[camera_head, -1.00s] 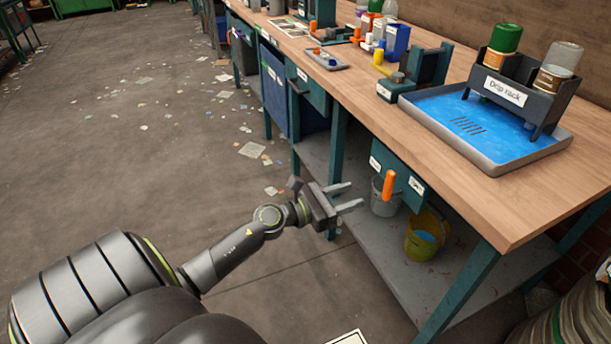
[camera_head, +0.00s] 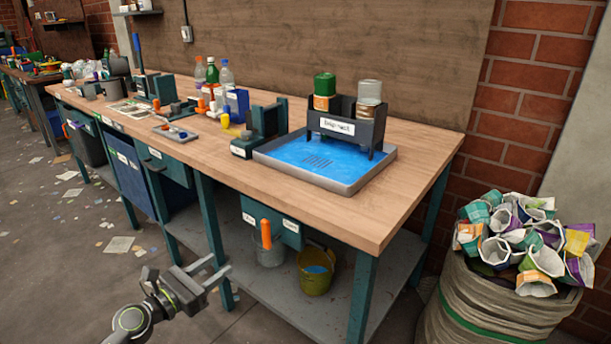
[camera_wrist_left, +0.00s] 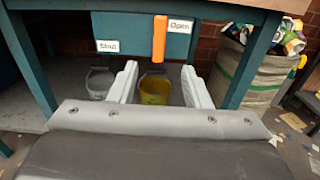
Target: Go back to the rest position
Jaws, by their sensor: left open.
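My left gripper (camera_head: 213,274) is open and empty in the head view, low in front of the workbench (camera_head: 320,208). Its two fingers also show in the left wrist view (camera_wrist_left: 157,88), apart with nothing between them. They point toward the teal box with an orange handle (camera_wrist_left: 159,39) under the bench top, labelled "Open" and, it seems, "Shut". The handle lies beyond the fingers and does not touch them. My right gripper is not in view.
A grey bucket (camera_head: 268,249) and a yellow bucket (camera_head: 315,276) stand on the lower shelf. A drip rack (camera_head: 345,127) stands in a blue-floored tray (camera_head: 322,185) on the bench. A sack of crumpled cups (camera_head: 490,307) stands at right.

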